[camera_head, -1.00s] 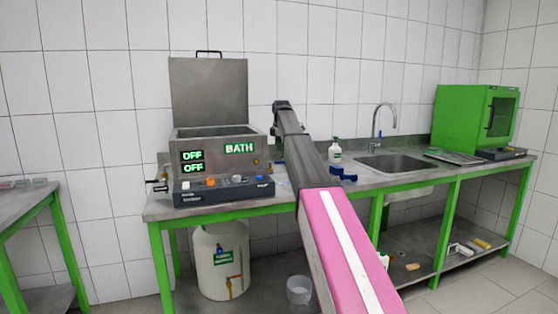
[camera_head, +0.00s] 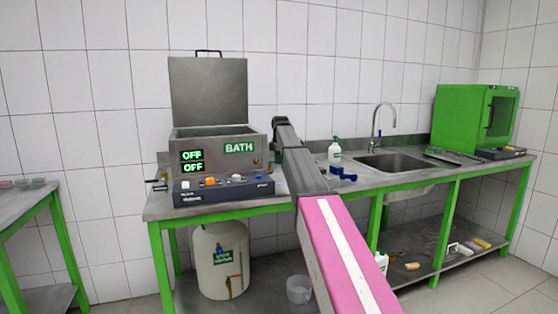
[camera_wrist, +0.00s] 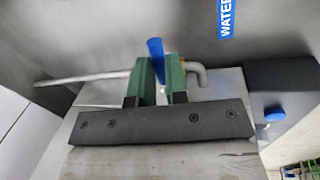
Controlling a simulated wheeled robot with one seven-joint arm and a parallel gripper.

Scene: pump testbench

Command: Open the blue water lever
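The blue water lever (camera_wrist: 155,48) stands up between the two green fingers of my gripper (camera_wrist: 159,75) in the wrist view. The fingers are close together, one on each side of the lever, and look shut on it; their contact is partly hidden. The lever sits at a metal pipe (camera_wrist: 200,73) with a bent outlet to the right. A blue WATER label (camera_wrist: 226,18) is on the metal wall above. In the head view my arm reaches to the right side of the bath (camera_head: 215,146), and the fingers and lever are hidden behind it.
The bath's raised lid (camera_head: 208,90) and control box (camera_head: 222,189) are left of my arm. A bottle (camera_head: 335,150), a blue object (camera_head: 343,173), a sink (camera_head: 392,162) and a green cabinet (camera_head: 470,119) are to the right. A white barrel (camera_head: 218,275) stands below.

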